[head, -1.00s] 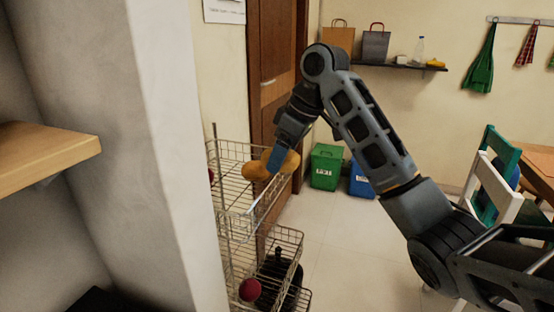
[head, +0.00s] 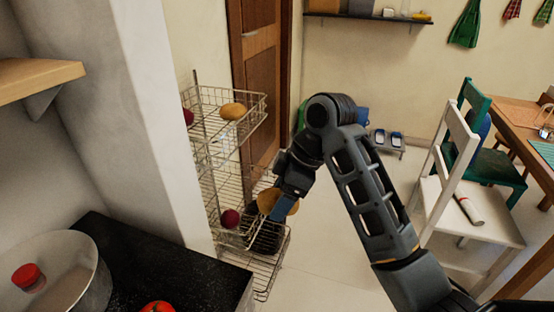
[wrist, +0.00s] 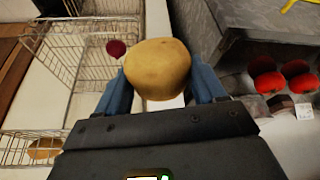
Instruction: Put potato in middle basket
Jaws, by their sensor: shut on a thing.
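My gripper (head: 280,207) is shut on a yellow-brown potato (head: 267,203); a blue finger crosses it in the head view. In the wrist view the potato (wrist: 157,70) sits between both blue fingers. The middle basket (head: 222,188) is a wire tier of a rack. The potato appears at its right end in the head view; whether it is inside the rim or touching the wire I cannot tell. A dark red round vegetable (head: 230,218) lies at the middle basket's near end, also visible in the wrist view (wrist: 116,48).
The top basket (head: 247,92) holds another potato-like vegetable (head: 233,111) and a red one (head: 188,116). A dark object (head: 265,238) shows low in the rack. A black counter (head: 190,262) with a pan (head: 75,265) and tomato (head: 158,307) is near left. A white chair (head: 470,225) stands right.

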